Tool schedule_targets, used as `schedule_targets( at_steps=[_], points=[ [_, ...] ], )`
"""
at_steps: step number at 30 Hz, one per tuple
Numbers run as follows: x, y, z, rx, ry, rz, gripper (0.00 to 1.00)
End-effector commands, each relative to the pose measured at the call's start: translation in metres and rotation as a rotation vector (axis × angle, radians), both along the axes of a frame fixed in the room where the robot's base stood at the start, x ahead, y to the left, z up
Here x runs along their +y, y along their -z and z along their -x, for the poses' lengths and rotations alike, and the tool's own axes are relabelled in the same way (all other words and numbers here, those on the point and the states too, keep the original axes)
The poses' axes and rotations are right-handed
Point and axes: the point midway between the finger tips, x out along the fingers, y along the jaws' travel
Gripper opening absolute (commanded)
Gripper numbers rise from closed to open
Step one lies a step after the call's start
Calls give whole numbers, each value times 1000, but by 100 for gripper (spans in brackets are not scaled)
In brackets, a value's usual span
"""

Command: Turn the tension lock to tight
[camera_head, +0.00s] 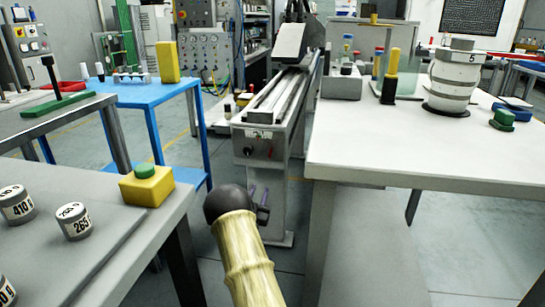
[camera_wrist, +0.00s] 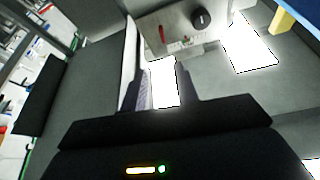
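The machine in the middle of the head view has a grey front panel (camera_head: 258,142) with a small black knob (camera_head: 248,151) and a small red part (camera_head: 270,153). In the wrist view, the panel (camera_wrist: 178,24) shows near the top, with a round black knob (camera_wrist: 202,19) and a thin red lever (camera_wrist: 162,34). I cannot tell which of these is the tension lock, and the markings are too small to read. My gripper (camera_wrist: 164,64) is open, its fingers apart and below the panel, touching neither control. In the head view it (camera_head: 262,205) is partly hidden behind my arm.
A grey table (camera_head: 110,235) with labelled weights and a yellow button box (camera_head: 147,186) stands at left. A white table (camera_head: 420,150) with a stacked cylinder (camera_head: 452,82) stands at right. A blue table (camera_head: 150,92) is behind. Floor shows between the tables.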

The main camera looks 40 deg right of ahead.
Motion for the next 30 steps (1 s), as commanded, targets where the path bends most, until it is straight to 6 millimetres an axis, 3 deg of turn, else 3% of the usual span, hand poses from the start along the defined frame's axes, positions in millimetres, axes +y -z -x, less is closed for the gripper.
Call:
schedule_targets(
  at_steps=[5,18,30],
  points=[
    [-11,-5,-9,-3,0,1,30],
    [-74,-32,-45,-4,13,2,30],
    [-110,-52,-77,-3,9,1,30]
  ],
)
